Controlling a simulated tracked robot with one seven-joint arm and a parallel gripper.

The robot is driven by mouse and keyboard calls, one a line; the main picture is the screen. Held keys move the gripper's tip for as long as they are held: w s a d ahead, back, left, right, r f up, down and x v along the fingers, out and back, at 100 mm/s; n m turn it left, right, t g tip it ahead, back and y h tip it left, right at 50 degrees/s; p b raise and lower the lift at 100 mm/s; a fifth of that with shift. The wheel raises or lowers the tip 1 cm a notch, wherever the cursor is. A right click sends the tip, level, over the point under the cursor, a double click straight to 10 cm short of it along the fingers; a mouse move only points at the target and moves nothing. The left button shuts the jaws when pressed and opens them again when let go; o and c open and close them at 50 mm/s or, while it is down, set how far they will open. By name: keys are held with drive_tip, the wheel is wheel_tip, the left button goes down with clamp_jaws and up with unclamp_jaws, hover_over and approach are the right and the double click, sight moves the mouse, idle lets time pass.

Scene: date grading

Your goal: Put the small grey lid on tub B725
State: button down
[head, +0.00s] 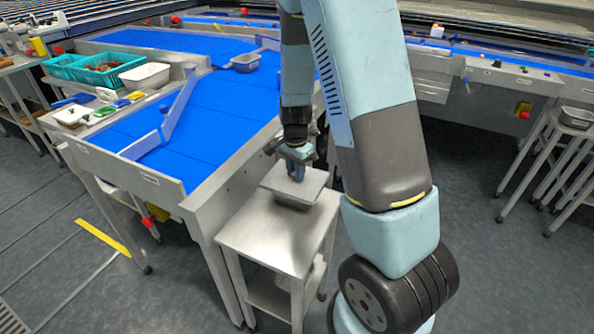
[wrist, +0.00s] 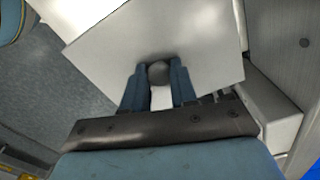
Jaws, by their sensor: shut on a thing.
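My gripper (head: 292,177) is over the small steel stand, pointing down, with its fingers at a grey lid (head: 308,182). In the wrist view my gripper (wrist: 159,82) is shut on a round grey knob in the middle of the pale, flat lid (wrist: 190,40). A tub (head: 294,202) shows just under the lid on the stand. The lid hides most of it, and I cannot read a label or tell whether the lid rests fully on its rim.
The steel stand (head: 265,236) has bare top in front of the tub. A blue conveyor (head: 190,160) runs along the left, with another grey tub (head: 245,63) on it. Teal crates (head: 104,72) and a white tub (head: 146,76) stand further left. Another tub (head: 576,118) stands at the right.

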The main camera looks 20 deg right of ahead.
drive_tip(key=shift+f, duration=0.6)
idle(0.6)
drive_tip(key=shift+c, duration=2.1)
unclamp_jaws()
drive_tip(key=shift+r, duration=3.5)
